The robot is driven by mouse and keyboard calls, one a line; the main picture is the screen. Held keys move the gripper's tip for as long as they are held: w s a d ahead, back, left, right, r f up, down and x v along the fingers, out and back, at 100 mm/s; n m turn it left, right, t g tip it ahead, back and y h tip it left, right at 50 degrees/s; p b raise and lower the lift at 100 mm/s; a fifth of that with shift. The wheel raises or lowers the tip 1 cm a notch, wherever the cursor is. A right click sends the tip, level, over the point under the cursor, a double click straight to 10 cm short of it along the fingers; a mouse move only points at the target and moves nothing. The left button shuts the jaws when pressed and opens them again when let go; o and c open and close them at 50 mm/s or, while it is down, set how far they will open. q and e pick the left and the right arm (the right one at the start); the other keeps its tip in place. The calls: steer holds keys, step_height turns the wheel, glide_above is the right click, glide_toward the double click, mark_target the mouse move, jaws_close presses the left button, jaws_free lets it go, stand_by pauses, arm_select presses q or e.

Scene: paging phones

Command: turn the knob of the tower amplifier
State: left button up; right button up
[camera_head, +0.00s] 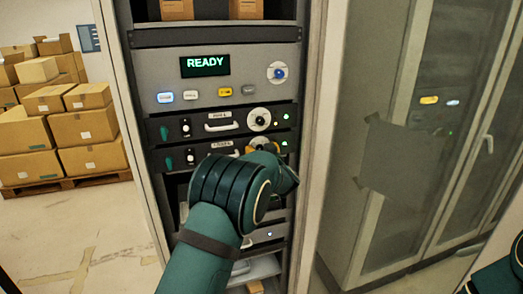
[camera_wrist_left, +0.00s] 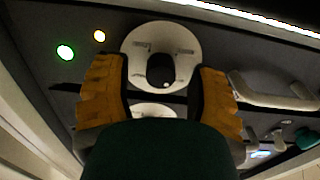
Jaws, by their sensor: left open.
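A rack holds two similar dark units, an upper one (camera_head: 205,126) and a lower one (camera_head: 190,157), each with a pale handle and lights. Their small labels are too small to read, so I cannot tell which is the tower amplifier. The upper unit's knob (camera_head: 259,118) is uncovered, with a white dial. My left gripper (camera_head: 262,146) is at the lower unit's knob, mostly hiding it. In the left wrist view, a black knob on a white dial (camera_wrist_left: 160,68) shows between the open orange fingers of my left gripper (camera_wrist_left: 160,85); contact cannot be told.
A grey panel (camera_head: 240,98) above has a READY display (camera_head: 205,66), buttons and a blue-centred knob (camera_head: 278,72). Cardboard boxes (camera_head: 88,130) are stacked on a pallet at left. A glass-doored cabinet (camera_head: 400,150) stands at right. Open floor (camera_head: 85,235) lies at lower left.

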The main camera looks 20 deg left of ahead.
arm_select(q)
steer(key=shift+c, duration=0.4)
jaws_close()
steer(key=shift+s+a+f+n+b, duration=0.1)
steer(key=shift+n+b, duration=3.8)
steer(key=shift+n, duration=0.55)
steer(key=shift+a+f+n+b, duration=0.1)
steer(key=shift+n+b, duration=3.8)
steer(key=shift+n, duration=0.55)
arm_select(e)
step_height(320, 180, down, 16)
steer(key=s, duration=0.1)
steer(key=shift+a, duration=0.2)
arm_select(q)
steer(key=shift+r, duration=0.1)
